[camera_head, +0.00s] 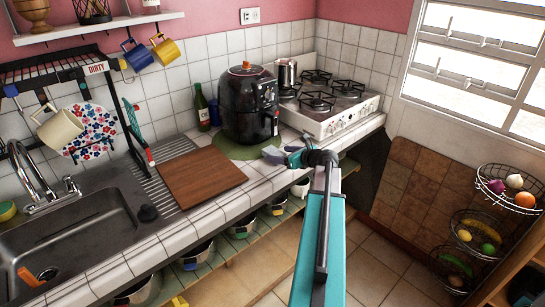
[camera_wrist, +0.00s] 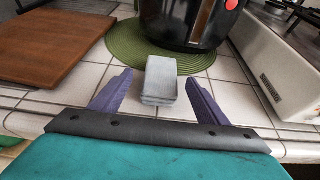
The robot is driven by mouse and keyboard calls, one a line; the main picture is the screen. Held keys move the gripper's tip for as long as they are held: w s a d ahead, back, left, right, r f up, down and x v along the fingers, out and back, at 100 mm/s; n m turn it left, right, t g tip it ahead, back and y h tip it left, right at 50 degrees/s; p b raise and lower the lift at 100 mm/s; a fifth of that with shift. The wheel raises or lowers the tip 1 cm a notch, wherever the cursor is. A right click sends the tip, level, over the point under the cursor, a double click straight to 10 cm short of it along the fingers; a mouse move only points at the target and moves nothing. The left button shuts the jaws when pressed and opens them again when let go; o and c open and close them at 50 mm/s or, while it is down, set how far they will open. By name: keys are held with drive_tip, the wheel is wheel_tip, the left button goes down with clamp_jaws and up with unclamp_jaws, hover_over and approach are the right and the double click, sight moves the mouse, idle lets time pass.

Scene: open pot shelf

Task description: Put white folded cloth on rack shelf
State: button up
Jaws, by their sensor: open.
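The white folded cloth (camera_wrist: 160,82) lies on the tiled counter in the wrist view, a small pale grey-white stack by the green mat. It shows in the head view (camera_head: 271,153), partly beside my gripper (camera_head: 293,158). In the wrist view my gripper (camera_wrist: 157,86) is open, its two purple fingers on either side of the cloth with gaps, not visibly touching it. A slatted open shelf (camera_head: 236,262) with several pots runs under the counter. A black dish rack (camera_head: 60,68) stands over the sink. I cannot tell which is the rack shelf.
A black air fryer (camera_head: 249,105) stands on a round green mat (camera_head: 232,152) just behind the cloth. A wooden board (camera_head: 202,177) lies to the left and a white gas stove (camera_head: 330,118) to the right. Wire baskets (camera_head: 508,200) hang at the far right.

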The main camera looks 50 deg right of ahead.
sight(276, 152)
drive_tip(key=shift+p+x, duration=1)
drive_tip(key=shift+x, duration=1.2)
drive_tip(key=shift+w+d+f, duration=0.15)
drive_tip(key=shift+w+f, duration=0.1)
drive_tip(key=shift+w, duration=0.1)
drive_tip(key=shift+c, duration=0.5)
drive_tip(key=c, duration=1.1)
drive_tip(key=shift+r, duration=0.2)
